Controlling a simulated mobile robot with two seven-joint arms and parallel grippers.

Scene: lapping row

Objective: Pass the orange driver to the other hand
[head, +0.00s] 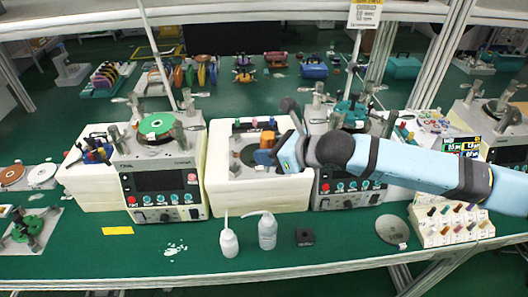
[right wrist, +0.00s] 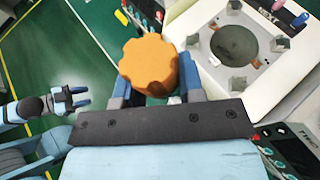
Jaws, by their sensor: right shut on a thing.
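The orange driver (head: 267,139) shows in the head view above the white machine in the middle. In the right wrist view its lobed orange handle (right wrist: 148,66) is between the blue fingers of my right gripper (right wrist: 155,82). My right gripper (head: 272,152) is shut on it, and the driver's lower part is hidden. My left gripper (right wrist: 80,97) shows at the left of the right wrist view, apart from the driver. Its blue fingers are spread with nothing between them. It is not seen in the head view.
The middle machine (head: 222,183) has a round dark plate (right wrist: 234,42) with several posts around it. Two white bottles (head: 267,230) and a black block (head: 304,237) stand in front. A slotted white rack (head: 450,232) stands at right.

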